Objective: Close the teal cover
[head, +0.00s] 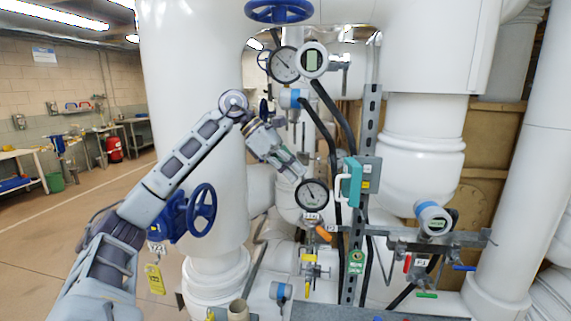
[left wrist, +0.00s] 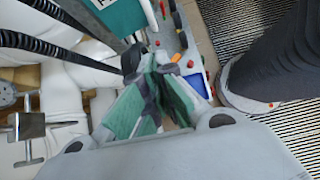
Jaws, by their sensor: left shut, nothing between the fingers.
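The teal cover (head: 350,182) stands swung open at the left side of a small grey box (head: 371,173) on the upright rail. The box's front shows yellow and red labels. My left gripper (head: 300,174) is shut and empty, to the left of the cover and apart from it in the picture. In the left wrist view the gripper (left wrist: 152,65) has its green-padded fingers together at the tips. Part of the teal cover (left wrist: 122,14) shows beyond them at the top, beside the box's face with its coloured buttons (left wrist: 172,32). My right gripper is not in view.
A round gauge (head: 312,194) sits just below my left gripper. Black hoses (head: 327,112) hang between gripper and cover. A blue handwheel (head: 202,207) is near my left arm. White pipes surround the rail; a bracket with coloured levers (head: 430,242) is at the lower right.

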